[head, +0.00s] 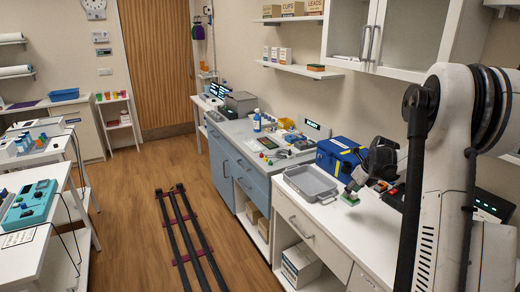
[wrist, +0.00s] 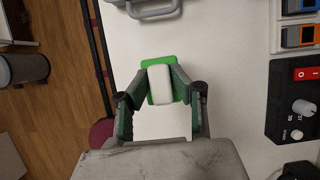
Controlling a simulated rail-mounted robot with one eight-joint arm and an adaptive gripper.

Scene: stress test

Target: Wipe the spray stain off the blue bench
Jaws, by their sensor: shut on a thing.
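My gripper (wrist: 160,84) is shut on a green-and-white wiping pad (wrist: 161,63), a white block on a green base. In the head view the pad's green part (head: 350,199) is low over the white counter, by the grey tray; I cannot tell whether it touches the surface. The blue bench (head: 223,168) is farther back along the right wall, with a grey top crowded with small items. My gripper is well away from it, on the near side. I cannot make out a spray stain clearly on the bench top.
A grey tray (head: 312,194) and a blue box (head: 338,156) stand on the white counter (head: 325,217) between my gripper and the bench. A control box with a red switch (wrist: 306,74) is at the right. Shelves and a cabinet hang above. Rails run along the open floor.

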